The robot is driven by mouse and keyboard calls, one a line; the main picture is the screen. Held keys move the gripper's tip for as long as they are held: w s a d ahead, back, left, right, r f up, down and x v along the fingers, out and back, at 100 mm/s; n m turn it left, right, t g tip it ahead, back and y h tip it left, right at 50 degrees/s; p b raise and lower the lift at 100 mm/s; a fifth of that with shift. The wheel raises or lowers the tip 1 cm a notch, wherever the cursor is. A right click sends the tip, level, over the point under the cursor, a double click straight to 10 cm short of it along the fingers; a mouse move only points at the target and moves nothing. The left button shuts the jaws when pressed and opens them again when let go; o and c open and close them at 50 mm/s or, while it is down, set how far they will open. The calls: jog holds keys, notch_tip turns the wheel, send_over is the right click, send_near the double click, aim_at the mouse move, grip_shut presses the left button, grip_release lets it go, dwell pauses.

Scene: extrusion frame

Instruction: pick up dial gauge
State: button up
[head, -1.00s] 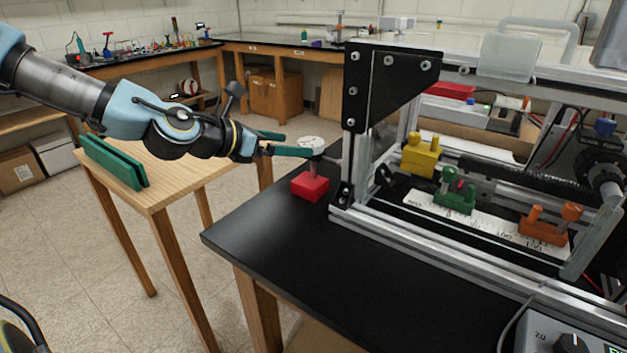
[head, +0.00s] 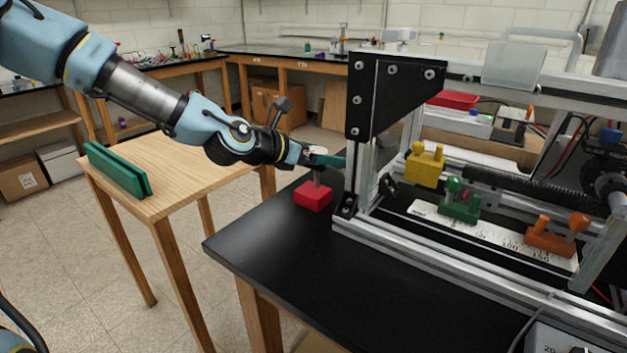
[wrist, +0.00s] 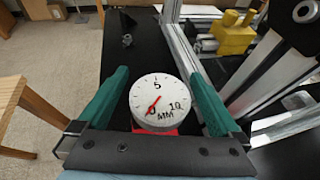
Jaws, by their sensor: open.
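The dial gauge (wrist: 157,100) has a round white face marked 5, 10 and MM, with a red needle. In the wrist view it sits between the two green fingers of my gripper (wrist: 160,98), with a gap on each side. My gripper is open around it. In the head view my gripper (head: 325,160) hides most of the gauge's dial. Its grey stem (head: 317,176) and red base (head: 313,195) show below the fingers. The base stands upright on the black tabletop (head: 290,250), left of the metal frame.
The extrusion frame (head: 357,150) with its black corner plate stands close right of the gauge. Yellow (head: 425,162), green (head: 459,205) and orange (head: 550,238) clamp blocks are inside it. A wooden table (head: 180,175) with green slabs (head: 117,170) stands left. The black tabletop's front is clear.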

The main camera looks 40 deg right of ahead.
jog(key=shift+d+f, duration=0.1)
jog(key=shift+d, duration=0.1)
jog(key=shift+c, duration=0.2)
grip_shut()
dwell(0.5)
